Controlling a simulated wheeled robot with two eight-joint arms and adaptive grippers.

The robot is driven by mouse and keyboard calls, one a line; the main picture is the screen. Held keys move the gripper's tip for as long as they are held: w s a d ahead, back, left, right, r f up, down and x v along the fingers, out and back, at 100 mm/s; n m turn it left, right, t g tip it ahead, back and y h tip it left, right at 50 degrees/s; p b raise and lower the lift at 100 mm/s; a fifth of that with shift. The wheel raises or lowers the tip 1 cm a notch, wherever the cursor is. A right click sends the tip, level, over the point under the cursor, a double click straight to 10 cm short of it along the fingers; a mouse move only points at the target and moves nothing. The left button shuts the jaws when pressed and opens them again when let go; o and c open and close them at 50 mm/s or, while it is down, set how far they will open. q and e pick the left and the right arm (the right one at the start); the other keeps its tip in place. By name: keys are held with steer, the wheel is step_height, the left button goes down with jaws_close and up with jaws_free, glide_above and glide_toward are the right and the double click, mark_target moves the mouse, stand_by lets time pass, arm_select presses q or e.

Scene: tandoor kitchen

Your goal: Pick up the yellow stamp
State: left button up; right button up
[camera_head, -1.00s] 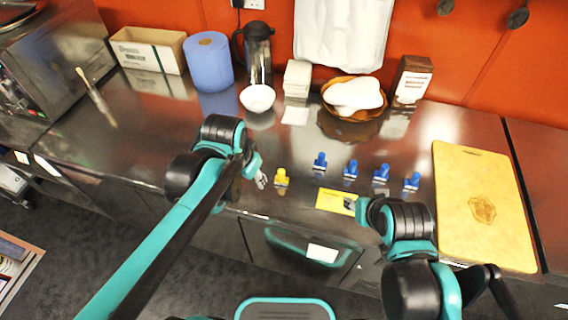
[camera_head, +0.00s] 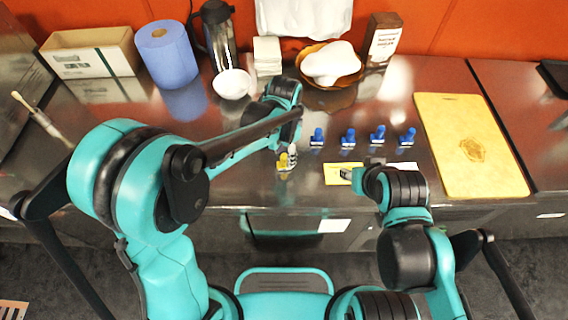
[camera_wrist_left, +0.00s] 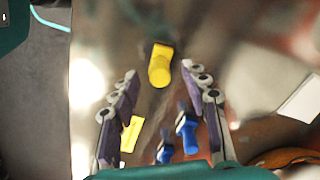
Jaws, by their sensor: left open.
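The yellow stamp (camera_head: 283,162) stands upright on the steel counter near its front edge. In the left wrist view the yellow stamp (camera_wrist_left: 160,66) lies ahead of the fingertips, roughly centred between them, with nothing gripping it. My left gripper (camera_head: 291,154) is open, just above and beside the stamp, and partly hides it in the head view. Its two spread fingers show in the left wrist view (camera_wrist_left: 165,82). My right gripper (camera_head: 346,174) hovers by a yellow card (camera_head: 332,174); its jaws are too small to read.
Several blue stamps (camera_head: 348,138) stand in a row to the right. A yellow cutting board (camera_head: 440,130) lies farther right. A white bowl (camera_head: 232,84), a blue paper roll (camera_head: 166,55) and a basket (camera_head: 312,50) are at the back.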

mark_target(284, 156)
arm_select(q)
step_height(284, 156, down, 3)
steer(key=shift+a+f+b, duration=0.1)
steer(key=shift+b, duration=0.3)
steer(key=shift+c, duration=0.2)
jaws_close()
